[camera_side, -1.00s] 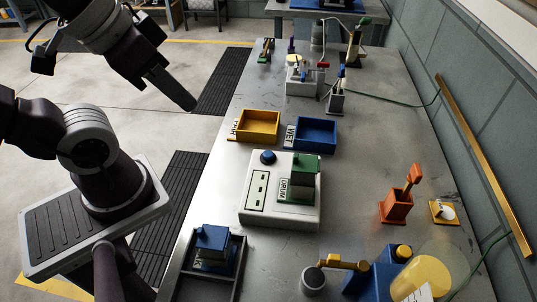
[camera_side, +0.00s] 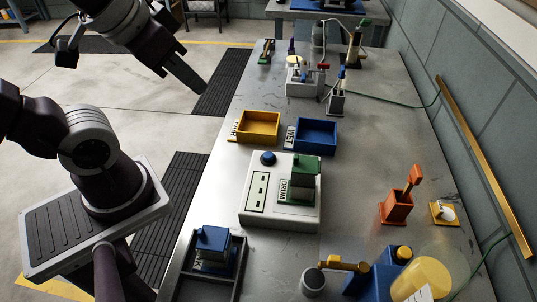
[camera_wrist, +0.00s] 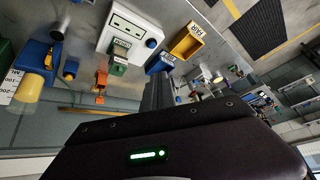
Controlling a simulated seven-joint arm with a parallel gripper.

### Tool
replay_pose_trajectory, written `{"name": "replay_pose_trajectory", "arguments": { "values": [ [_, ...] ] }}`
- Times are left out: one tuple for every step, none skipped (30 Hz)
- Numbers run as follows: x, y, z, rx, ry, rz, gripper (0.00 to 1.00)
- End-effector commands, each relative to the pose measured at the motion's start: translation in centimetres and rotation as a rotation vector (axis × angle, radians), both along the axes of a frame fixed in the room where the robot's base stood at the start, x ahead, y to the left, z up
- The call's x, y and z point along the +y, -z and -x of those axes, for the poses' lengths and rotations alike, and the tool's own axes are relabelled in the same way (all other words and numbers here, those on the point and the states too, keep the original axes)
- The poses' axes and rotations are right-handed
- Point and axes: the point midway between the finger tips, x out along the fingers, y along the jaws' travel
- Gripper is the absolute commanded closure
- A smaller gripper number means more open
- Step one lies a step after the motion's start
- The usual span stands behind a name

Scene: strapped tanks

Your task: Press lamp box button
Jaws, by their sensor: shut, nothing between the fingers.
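The white lamp box (camera_side: 255,215) stands on the bench mid-table in the side view. Its round blue button (camera_side: 268,158) is at the box's far left corner. A green tank block (camera_side: 305,168) with a label stands on the box's right part. My gripper (camera_side: 204,89) is shut and empty, in the air up and left of the box in the picture, apart from the button. In the wrist view the shut fingers (camera_wrist: 157,92) point up the picture, with the lamp box (camera_wrist: 127,30) and the blue button (camera_wrist: 151,43) beyond them.
A yellow tray (camera_side: 258,138) and a blue tray (camera_side: 316,148) stand just behind the box. A dark tray (camera_side: 235,285) with a blue block is in front. An orange holder (camera_side: 396,208) and blue and yellow equipment stand at right. Bare bench lies right of the box.

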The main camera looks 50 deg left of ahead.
Motion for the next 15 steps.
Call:
{"name": "replay_pose_trajectory", "arguments": {
  "values": [
    [1.2, -0.2, -1.6, -0.026, -0.029, -0.032, 1.00],
    [2.1, -0.4, -2.8, -0.051, -0.047, -0.057, 1.00],
    [3.3, -0.8, -4.4, -0.089, -0.068, -0.088, 1.00],
    [4.1, -1.0, -5.7, -0.117, -0.079, -0.109, 1.00],
    [4.9, -1.3, -6.9, -0.146, -0.087, -0.130, 1.00],
    [5.8, -1.6, -8.7, -0.184, -0.091, -0.153, 1.00],
    [6.5, -1.7, -10.0, -0.215, -0.088, -0.169, 1.00],
    [7.1, -1.9, -11.4, -0.244, -0.081, -0.182, 1.00],
    [7.7, -1.9, -13.3, -0.282, -0.063, -0.194, 1.00],
    [8.0, -1.9, -14.8, -0.311, -0.043, -0.196, 1.00],
    [8.2, -1.7, -16.3, -0.338, -0.015, -0.192, 1.00],
    [8.2, -1.1, -18.2, -0.366, 0.032, -0.176, 1.00],
    [8.0, -0.4, -19.5, -0.382, 0.074, -0.153, 1.00],
    [7.7, 0.5, -20.7, -0.389, 0.121, -0.119, 1.00],
    [7.1, 2.0, -21.8, -0.385, 0.187, -0.061, 1.00]
  ]
}}
